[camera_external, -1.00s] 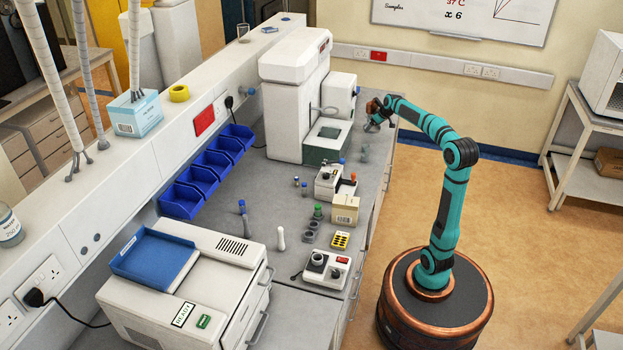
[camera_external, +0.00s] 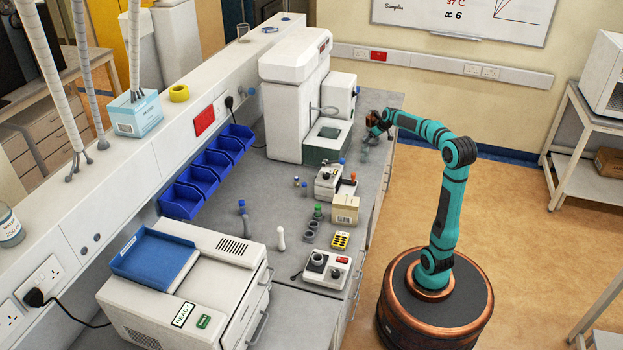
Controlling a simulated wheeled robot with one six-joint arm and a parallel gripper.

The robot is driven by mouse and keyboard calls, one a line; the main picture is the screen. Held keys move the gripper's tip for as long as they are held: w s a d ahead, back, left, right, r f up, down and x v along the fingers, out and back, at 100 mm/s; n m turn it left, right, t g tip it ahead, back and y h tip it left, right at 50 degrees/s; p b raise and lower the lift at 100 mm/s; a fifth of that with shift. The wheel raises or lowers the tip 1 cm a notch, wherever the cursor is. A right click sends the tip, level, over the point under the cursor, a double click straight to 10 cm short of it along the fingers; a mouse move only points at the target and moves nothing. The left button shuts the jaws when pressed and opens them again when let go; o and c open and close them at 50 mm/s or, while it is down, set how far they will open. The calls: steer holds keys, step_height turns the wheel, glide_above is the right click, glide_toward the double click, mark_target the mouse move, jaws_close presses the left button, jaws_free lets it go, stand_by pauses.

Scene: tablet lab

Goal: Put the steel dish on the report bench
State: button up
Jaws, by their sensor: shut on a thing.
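My gripper (camera_external: 371,130) is at the far right part of the long grey bench (camera_external: 265,205), beside the large white instrument. It points down and is shut on a small greyish thing, which looks like the steel dish (camera_external: 367,139). The dish is tiny here and partly covered by the fingers. I cannot tell whether it touches the bench top. No label marks out a report bench in this view, so I cannot tell which surface it is.
The white instrument (camera_external: 292,95) stands left of my gripper. A small white device (camera_external: 328,182), a cardboard box (camera_external: 345,209) and several small bottles stand nearer on the bench. Blue bins (camera_external: 182,200) line the back.

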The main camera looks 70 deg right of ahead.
steer(key=o, duration=0.7)
steer(key=shift+f, duration=0.1)
steer(key=shift+o, duration=0.2)
steer(key=v, duration=1.2)
steer(key=w+a+r+n+t+h, duration=0.1)
steer(key=w+a+r+t, duration=0.15)
steer(key=a, duration=1.05)
steer(key=w+a+r+n+t, duration=0.15)
steer(key=a+r, duration=0.25)
steer(key=a, duration=1)
steer(key=s+a+r+n+t+y, duration=0.1)
steer(key=s+a+t, duration=0.3)
steer(key=a, duration=0.7)
steer(key=s+a+n+t+y, duration=0.2)
steer(key=s+a+t, duration=0.2)
steer(key=s+a, duration=0.5)
steer(key=shift+a+r+y, duration=0.4)
steer(key=shift+a, duration=0.45)
